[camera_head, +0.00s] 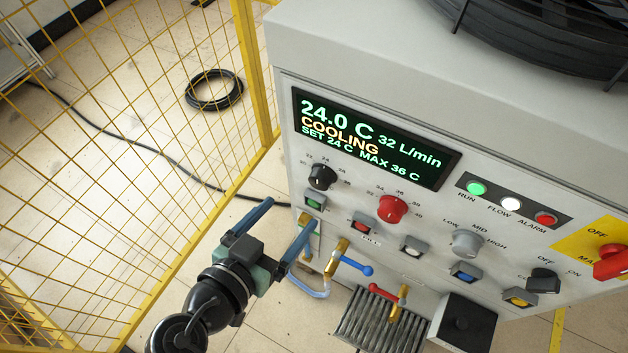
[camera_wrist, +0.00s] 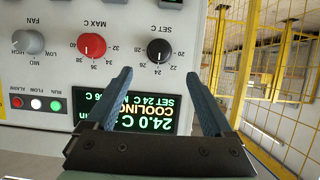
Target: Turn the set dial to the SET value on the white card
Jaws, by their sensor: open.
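The set dial (camera_head: 322,177) is a black round knob below the left end of the display. In the wrist view, which is upside down, the dial (camera_wrist: 159,51) sits under the label SET C, with a number scale around it. The display (camera_head: 372,138) reads 24.0 C, COOLING, SET 24 C, MAX 36 C, 32 L/min. My gripper (camera_head: 290,214) is open and empty, in front of the panel and below and left of the dial. In the wrist view its blue fingers (camera_wrist: 161,73) are spread wide, with the dial between and beyond their tips, not touched. I see no white card in either view.
A red MAX C dial (camera_head: 392,208) and a grey FAN dial (camera_head: 466,243) are to the right. Square buttons lie below the dials; brass valves with blue (camera_head: 355,265) and red levers stick out lower down. A yellow mesh fence (camera_head: 100,150) stands on the left.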

